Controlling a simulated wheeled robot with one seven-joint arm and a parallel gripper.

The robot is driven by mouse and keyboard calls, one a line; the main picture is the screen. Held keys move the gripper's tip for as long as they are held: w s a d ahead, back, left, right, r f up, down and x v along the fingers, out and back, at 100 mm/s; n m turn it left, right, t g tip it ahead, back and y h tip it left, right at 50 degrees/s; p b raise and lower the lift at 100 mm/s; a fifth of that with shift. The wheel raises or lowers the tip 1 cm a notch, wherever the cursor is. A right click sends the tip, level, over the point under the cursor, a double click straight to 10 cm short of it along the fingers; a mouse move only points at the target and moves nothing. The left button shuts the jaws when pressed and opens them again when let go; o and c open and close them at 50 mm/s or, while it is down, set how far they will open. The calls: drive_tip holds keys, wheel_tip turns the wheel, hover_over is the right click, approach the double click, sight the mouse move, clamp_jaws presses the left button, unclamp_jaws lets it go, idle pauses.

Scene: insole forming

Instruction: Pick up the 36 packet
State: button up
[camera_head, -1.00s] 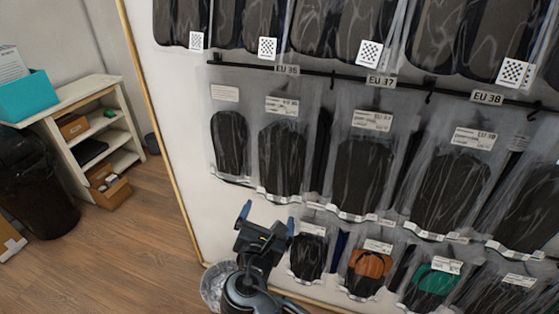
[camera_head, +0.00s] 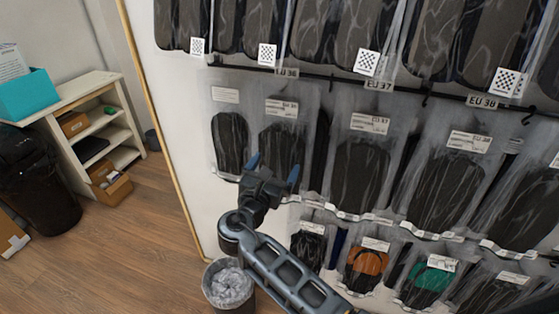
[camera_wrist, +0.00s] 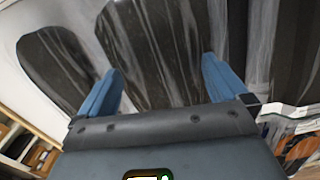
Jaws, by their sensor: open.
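The EU 36 packet (camera_head: 281,146) is a clear bag with a dark insole and a white label at its top. It hangs on the wall rail, second from the left in the middle row, under the EU 36 tag (camera_head: 287,72). My gripper (camera_head: 273,172) is open and empty, in front of the packet's lower part and hiding some of it. In the wrist view, the dark insole (camera_wrist: 150,45) shows beyond and between the two blue fingers (camera_wrist: 160,88). I cannot tell whether the fingers touch the bag.
Another bagged insole (camera_head: 230,140) hangs close on the left, and the EU 37 packet (camera_head: 360,170) on the right. A lower row holds packets with orange (camera_head: 366,262) and green (camera_head: 433,278) pieces. A bin (camera_head: 228,286) stands on the floor below.

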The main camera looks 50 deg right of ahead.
drive_tip(key=shift+d, duration=0.15)
drive_tip(key=c, duration=0.9)
drive_tip(key=shift+w+r, duration=0.1)
drive_tip(key=shift+c, duration=0.2)
